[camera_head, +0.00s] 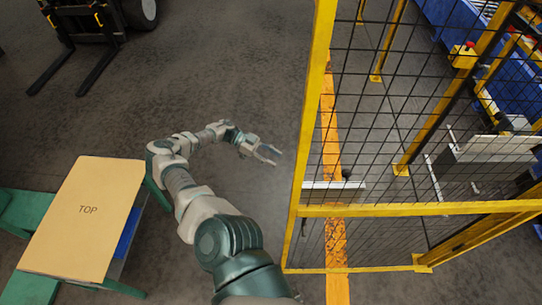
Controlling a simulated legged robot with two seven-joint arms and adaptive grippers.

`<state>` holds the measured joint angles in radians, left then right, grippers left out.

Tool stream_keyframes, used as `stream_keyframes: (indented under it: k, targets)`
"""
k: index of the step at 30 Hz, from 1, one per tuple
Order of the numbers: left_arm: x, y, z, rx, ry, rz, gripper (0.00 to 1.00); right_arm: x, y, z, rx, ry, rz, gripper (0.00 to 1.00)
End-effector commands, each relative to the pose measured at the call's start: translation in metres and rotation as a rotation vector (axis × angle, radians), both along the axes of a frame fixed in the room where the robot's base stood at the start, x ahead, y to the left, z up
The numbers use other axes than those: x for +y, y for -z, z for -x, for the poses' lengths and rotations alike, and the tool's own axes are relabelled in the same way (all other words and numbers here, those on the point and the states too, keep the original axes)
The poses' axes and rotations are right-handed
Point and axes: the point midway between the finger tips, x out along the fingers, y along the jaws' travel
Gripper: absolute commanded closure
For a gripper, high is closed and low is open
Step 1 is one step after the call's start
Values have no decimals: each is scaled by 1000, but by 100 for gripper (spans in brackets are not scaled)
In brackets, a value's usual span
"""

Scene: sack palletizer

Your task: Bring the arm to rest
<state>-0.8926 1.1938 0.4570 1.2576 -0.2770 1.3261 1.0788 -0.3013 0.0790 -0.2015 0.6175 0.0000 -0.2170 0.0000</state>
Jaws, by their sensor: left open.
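My left arm comes in from the bottom middle and bends up and then right over the floor. My left gripper (266,154) is at its end, open and empty, with its fingers pointing right. It hangs in the open a little to the left of the yellow fence post. My right gripper is not in view.
A yellow-framed mesh fence (309,120) stands close on the right, with machinery behind it. A board marked TOP (88,232) lies on a green stand (22,207) at the left. A forklift (95,25) is at the upper left. Open floor (215,75) lies between.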

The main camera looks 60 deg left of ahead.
Motion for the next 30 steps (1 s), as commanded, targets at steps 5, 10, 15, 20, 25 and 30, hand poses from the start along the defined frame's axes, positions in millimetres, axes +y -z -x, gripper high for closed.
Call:
stream_keyframes:
  k: [5,10,15,20,25,30]
  targets:
    - [1,-2,0,-1,0,2,57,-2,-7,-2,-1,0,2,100]
    - [3,2,0,-1,-1,4,57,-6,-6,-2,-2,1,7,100]
    - [5,2,0,-1,-1,6,57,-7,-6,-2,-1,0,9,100]
    - [4,2,0,0,-2,5,57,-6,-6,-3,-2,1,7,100]
    - [22,34,8,-23,-153,-29,57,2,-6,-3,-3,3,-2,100]
    - [58,144,44,-1,-533,-153,57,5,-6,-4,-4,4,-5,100]
